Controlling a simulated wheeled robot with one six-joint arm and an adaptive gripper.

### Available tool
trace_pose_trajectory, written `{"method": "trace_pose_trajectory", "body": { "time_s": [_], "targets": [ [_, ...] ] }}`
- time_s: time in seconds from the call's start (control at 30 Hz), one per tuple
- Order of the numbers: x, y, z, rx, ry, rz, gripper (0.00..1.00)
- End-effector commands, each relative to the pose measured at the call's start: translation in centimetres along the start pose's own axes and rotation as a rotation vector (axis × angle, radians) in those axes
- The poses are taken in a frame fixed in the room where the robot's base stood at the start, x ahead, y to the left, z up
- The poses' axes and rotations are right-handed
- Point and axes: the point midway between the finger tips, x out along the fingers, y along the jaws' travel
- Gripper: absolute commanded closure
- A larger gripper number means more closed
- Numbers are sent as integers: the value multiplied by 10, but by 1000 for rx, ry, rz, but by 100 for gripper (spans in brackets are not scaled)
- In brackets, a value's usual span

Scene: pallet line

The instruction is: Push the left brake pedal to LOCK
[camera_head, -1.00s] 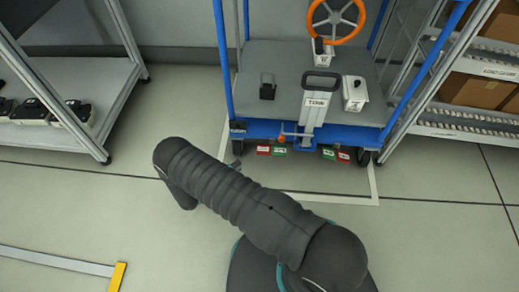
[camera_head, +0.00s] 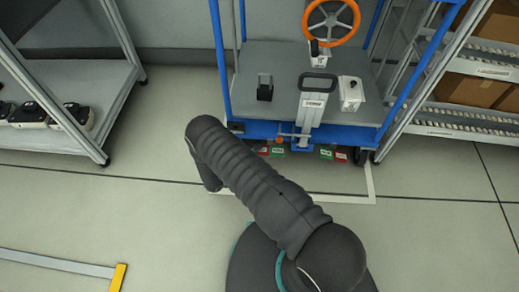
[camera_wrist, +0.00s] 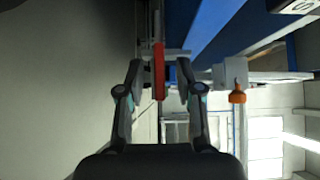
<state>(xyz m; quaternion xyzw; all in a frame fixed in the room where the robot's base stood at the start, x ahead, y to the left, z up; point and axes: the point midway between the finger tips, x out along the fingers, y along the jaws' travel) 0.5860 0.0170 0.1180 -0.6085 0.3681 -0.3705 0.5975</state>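The blue cart (camera_head: 290,130) has a left pedal pair low on its front edge: a red pedal (camera_head: 264,152) and a green pedal (camera_head: 280,152). Their labels are too small to read. A right pair has a green pedal (camera_head: 326,153) and a red pedal (camera_head: 342,156). In the wrist view a narrow red plate (camera_wrist: 159,72) stands in line with the gap of my gripper (camera_wrist: 160,68). The fingers are apart on either side of it, with space on both sides; contact cannot be told. In the head view my arm hides the gripper.
An orange knob (camera_head: 278,140) is close to the left pedals and also shows in the wrist view (camera_wrist: 237,97). A grey handle (camera_head: 314,100) and an orange wheel (camera_head: 332,22) rise above the deck. Racks stand at left (camera_head: 75,85) and right (camera_head: 470,125).

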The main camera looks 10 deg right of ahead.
Motion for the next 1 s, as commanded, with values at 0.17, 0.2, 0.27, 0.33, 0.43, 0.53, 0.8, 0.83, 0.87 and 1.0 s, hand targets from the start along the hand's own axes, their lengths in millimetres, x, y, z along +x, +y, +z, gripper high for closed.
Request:
{"method": "trace_pose_trajectory", "body": {
  "time_s": [0.17, 0.2, 0.27, 0.33, 0.43, 0.53, 0.8, 0.83, 0.87, 1.0],
  "targets": [
    [13, 0, 0, 0, 1, 0, 65],
    [14, 0, 0, 0, 1, 0, 65],
    [15, 0, 0, 0, 1, 0, 65],
    [15, 0, 0, 0, 0, 0, 65],
    [15, 0, 0, 0, 0, 0, 65],
    [15, 0, 0, 0, 0, 0, 77],
    [15, 0, 0, 0, 1, 0, 100],
    [15, 1, 0, 0, 1, 0, 100],
    [15, 1, 0, -2, 1, -2, 100],
    [15, 8, 0, -26, 0, -26, 100]
  ]
}}
